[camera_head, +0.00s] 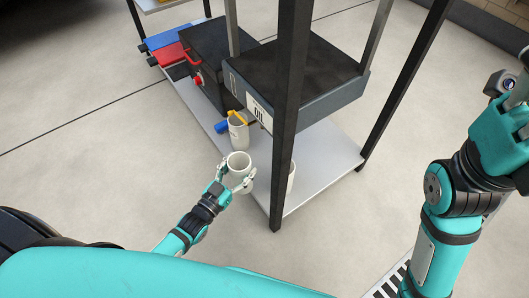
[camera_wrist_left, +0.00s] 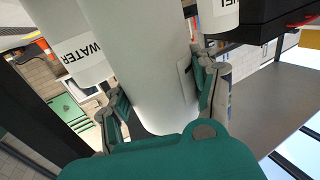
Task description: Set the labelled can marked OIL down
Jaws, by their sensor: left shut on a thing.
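In the left wrist view the held can (camera_wrist_left: 140,60) fills the middle between the gripper's fingers (camera_wrist_left: 160,100). Only an edge of its label shows, so I cannot read it. A sign reading OIL (camera_head: 259,112) is on the grey box front above the board.
A white can labelled WATER (camera_wrist_left: 75,45) and another with a partly cut label (camera_wrist_left: 218,15) flank the held can. A white can (camera_head: 238,132) stands behind it; another (camera_head: 291,177) is partly behind the dark post (camera_head: 286,110). The board's right part is clear.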

